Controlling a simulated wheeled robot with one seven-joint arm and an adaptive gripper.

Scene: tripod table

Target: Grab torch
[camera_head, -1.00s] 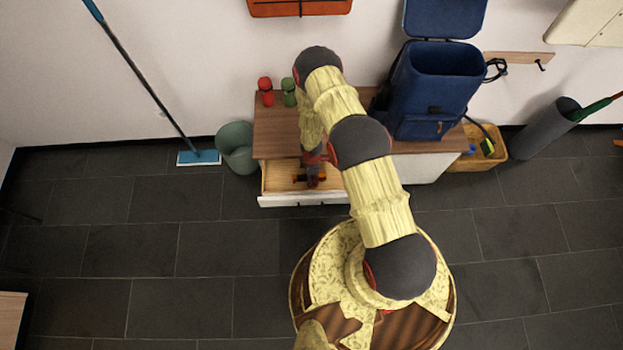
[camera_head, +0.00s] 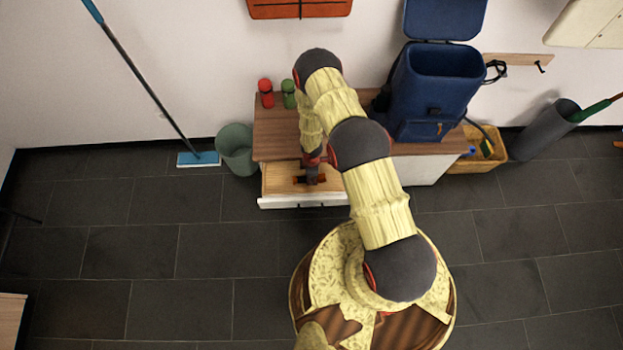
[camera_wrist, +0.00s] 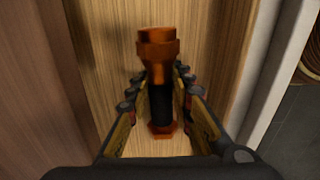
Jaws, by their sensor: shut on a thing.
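The torch has an orange head and a dark grip. In the wrist view the torch (camera_wrist: 157,60) lies between my fingers, with its orange head toward the top and an orange end toward the bottom. My gripper (camera_wrist: 160,95) is shut on its dark middle. In the head view my gripper (camera_head: 312,178) is over the open drawer (camera_head: 335,185), and a bit of the torch (camera_head: 298,180) shows beside it. The drawer's wooden floor shows under the torch; I cannot tell whether the torch touches it.
The drawer's white front (camera_head: 300,201) and side walls are close around my gripper. A green bin (camera_head: 236,148) stands left of the cabinet.

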